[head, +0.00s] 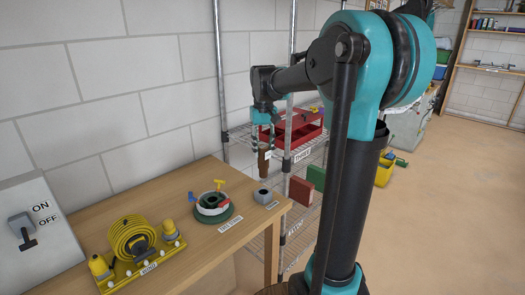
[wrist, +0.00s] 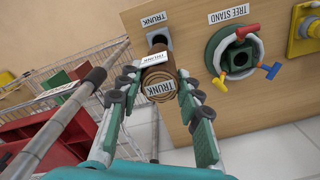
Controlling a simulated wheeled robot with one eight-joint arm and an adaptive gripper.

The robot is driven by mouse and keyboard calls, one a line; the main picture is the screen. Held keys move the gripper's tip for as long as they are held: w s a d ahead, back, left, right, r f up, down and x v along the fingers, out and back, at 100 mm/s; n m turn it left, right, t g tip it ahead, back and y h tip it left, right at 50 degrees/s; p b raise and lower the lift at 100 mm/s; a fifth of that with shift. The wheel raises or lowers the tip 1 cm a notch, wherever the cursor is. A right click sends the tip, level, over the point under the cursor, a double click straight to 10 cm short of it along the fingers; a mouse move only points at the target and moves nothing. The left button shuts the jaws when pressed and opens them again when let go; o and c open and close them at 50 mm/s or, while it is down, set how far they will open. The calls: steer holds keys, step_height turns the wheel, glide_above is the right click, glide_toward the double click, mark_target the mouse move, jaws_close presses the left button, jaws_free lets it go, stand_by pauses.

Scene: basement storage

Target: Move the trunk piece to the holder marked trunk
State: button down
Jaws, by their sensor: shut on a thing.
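The trunk piece is a brown cylinder (head: 263,167) with a white tag, upright in my gripper (head: 265,141). In the wrist view the trunk piece (wrist: 161,88) shows its round end with a TRUNK label, between the fingers of my gripper (wrist: 157,80), which are shut on it. The holder marked trunk is a small grey socket (head: 262,196) at the table's right end, its TRUNK label beside it. The piece hangs above the holder, apart from it in the head view. In the wrist view the holder (wrist: 157,38) lies just beyond the piece, its square opening partly visible.
A green and white tree stand (head: 214,209) with red, yellow and blue handles sits left of the holder on the wooden table (head: 190,185). A yellow reel device (head: 136,240) and an ON/OFF switch box (head: 30,230) are further left. A wire shelf with a red toolbox (head: 300,128) stands behind.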

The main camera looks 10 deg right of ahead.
mark_target(263, 174)
steer(key=shift+f, duration=0.1)
steer(key=shift+f, duration=2.8)
steer(key=shift+f, duration=2.55)
steer(key=c, duration=1)
jaws_free()
steer(key=shift+o, duration=0.2)
steer(key=shift+r, duration=0.1)
step_height(263, 174, up, 12)
steer(key=shift+f, duration=0.1)
steer(key=shift+f, duration=0.1)
